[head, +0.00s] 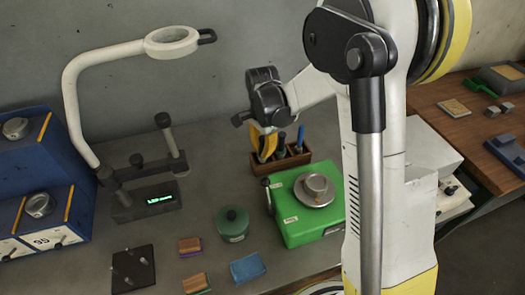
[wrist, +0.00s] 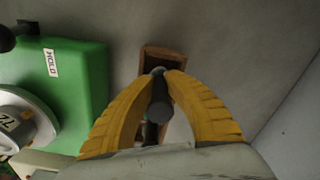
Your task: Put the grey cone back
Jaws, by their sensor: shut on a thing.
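My gripper (head: 262,153) is over the left end of a brown wooden holder (head: 297,164) at the middle of the bench. In the wrist view its yellow fingers (wrist: 159,73) are closed on a dark grey, round-ended piece (wrist: 161,110). This looks like the grey cone, but its taper is hard to tell. In the head view the fingers hide it. The holder (wrist: 163,52) lies behind the fingertips in the wrist view. Whether the piece is inside the holder or above it, I cannot tell. A blue handle (head: 300,135) and a dark green one stand in the holder.
A green box (head: 292,232) with a round grey top sits just in front of the holder. A green round pot (head: 233,224), small blocks and a black pegged plate (head: 133,269) lie to the front left. A lamp (head: 75,100) and blue units (head: 42,215) stand left.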

